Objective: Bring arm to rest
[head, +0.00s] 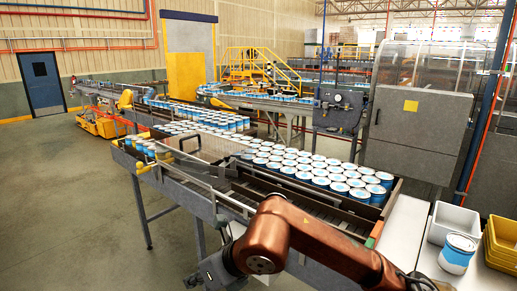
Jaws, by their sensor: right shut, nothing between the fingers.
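My right arm, copper-coloured, comes in from the lower right and bends over the near end of the conveyor (160,180). My right gripper (207,272) is a small grey shape at the bottom, left of the arm's bend. It is shut with nothing in it. It hangs in front of the conveyor's near side and is partly cut off by the bottom edge. My left gripper is not in view.
Many white-lidded blue cans (330,178) stand packed on the conveyor. One can (457,252) stands on the white table (400,232) at right, beside a white bin (452,217) and yellow bins (502,240). A grey machine (420,130) stands behind. The floor (70,200) at left is clear.

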